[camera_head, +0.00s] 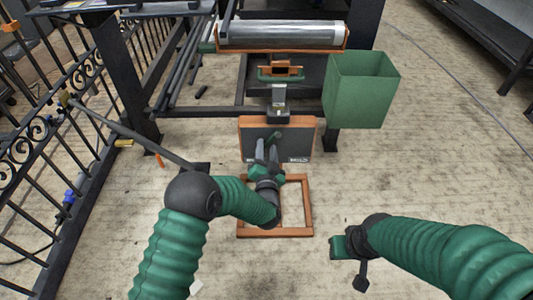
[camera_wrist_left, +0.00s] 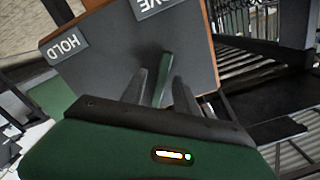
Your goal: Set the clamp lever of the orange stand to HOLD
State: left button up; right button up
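The orange stand has a dark, orange-edged panel (camera_head: 300,140) above an orange floor frame (camera_head: 275,232). In the left wrist view the panel appears upside down, with a HOLD label (camera_wrist_left: 62,47) at left and a partly cut-off label ending in "VE" (camera_wrist_left: 155,5) at top. The green clamp lever (camera_wrist_left: 163,86) stands out from the panel; it also shows in the head view (camera_head: 275,135). My left gripper (camera_head: 267,148) is at the panel, its two dark fingers apart, one on each side of the lever. Firm contact is not visible. My right gripper (camera_head: 347,245) hangs low at right, its fingers unclear.
A grey roll (camera_head: 280,33) lies in an orange-edged holder behind the stand. A green open bin (camera_head: 360,90) is at the back right. A black scrolled railing (camera_head: 60,150) runs along the left. The floor right of the stand is mostly clear.

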pick_arm(q)
grip_shut()
jog(key=shift+s+d, duration=0.1)
dwell(1.3)
